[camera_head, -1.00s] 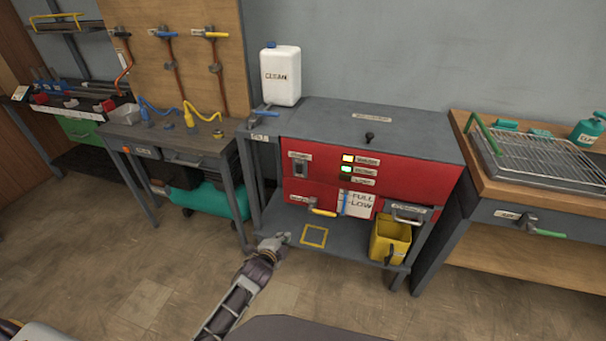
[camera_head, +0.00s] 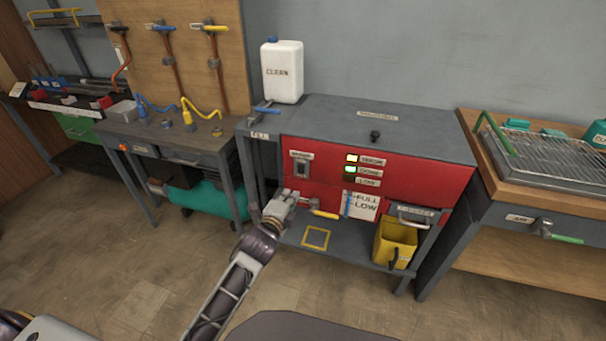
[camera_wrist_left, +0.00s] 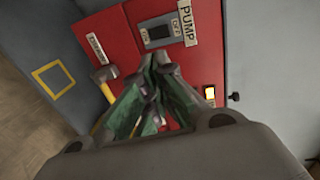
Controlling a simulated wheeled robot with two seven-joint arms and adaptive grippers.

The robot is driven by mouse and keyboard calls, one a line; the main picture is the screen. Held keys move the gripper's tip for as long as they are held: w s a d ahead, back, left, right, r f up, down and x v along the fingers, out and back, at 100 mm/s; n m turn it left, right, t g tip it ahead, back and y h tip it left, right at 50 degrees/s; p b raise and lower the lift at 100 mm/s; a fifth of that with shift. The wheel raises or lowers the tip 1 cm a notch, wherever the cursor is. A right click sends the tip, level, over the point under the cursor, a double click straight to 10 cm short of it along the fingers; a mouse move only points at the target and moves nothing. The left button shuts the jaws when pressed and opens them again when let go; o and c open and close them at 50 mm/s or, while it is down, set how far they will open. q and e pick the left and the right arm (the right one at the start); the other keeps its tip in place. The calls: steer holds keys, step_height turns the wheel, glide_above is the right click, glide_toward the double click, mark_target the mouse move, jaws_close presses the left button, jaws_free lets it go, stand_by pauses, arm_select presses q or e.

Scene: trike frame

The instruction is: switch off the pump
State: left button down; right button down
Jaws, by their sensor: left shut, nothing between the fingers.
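The pump switch (camera_head: 302,166) is a dark rocker on the red front panel (camera_head: 420,180) of the grey cabinet. In the left wrist view the switch (camera_wrist_left: 159,32) shows beside a PUMP label (camera_wrist_left: 187,23) and small on/off lettering; I cannot tell its position surely. My left gripper (camera_head: 290,195) is just below and in front of the switch. It is shut and empty, and its green-padded fingers (camera_wrist_left: 152,90) point at the panel, apart from the switch as far as I can tell. My right gripper is not in view.
A yellow-handled valve (camera_head: 324,214) sits right of the gripper, also near the fingers in the wrist view (camera_wrist_left: 103,85). Lit indicators (camera_head: 351,164) are on the panel. A yellow bucket (camera_head: 394,243) stands on the lower shelf (camera_head: 345,250). A white CLEAN jug (camera_head: 282,72) stands above left.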

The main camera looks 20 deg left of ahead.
mark_target(301, 169)
arm_select(q)
steer(key=shift+w, duration=0.15)
